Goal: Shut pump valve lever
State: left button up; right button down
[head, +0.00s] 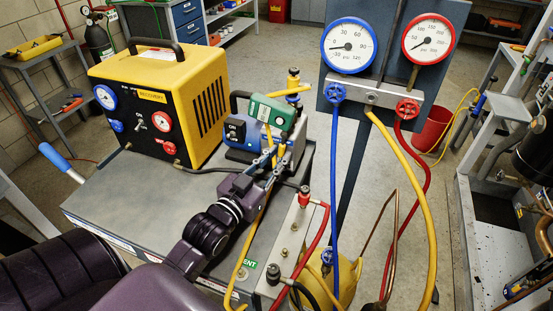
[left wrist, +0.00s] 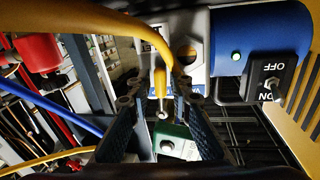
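The blue and grey vacuum pump (head: 245,135) stands on the grey cart top beside the yellow recovery unit. In the left wrist view a narrow yellow lever-like piece (left wrist: 160,82) with a pale metal tip shows at the pump's port, between my finger ends. I cannot tell whether the fingers touch it. My left gripper (head: 269,158) reaches in front of the pump's right end. In the left wrist view its two dark fingers (left wrist: 162,115) stand apart, with no object clamped between them. My right gripper is not in view.
A green box (head: 272,111) sits at the pump's top. A yellow hose (left wrist: 142,32) arches close by the fingers. The gauge panel (head: 385,92) with blue, yellow and red hoses stands right of the pump. The yellow recovery unit (head: 165,100) stands left. Bare cart top (head: 115,190) lies front left.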

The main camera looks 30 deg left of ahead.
pick_arm(q)
jog(key=shift+c, duration=0.3)
grip_shut()
jog(key=shift+w+r, duration=0.1)
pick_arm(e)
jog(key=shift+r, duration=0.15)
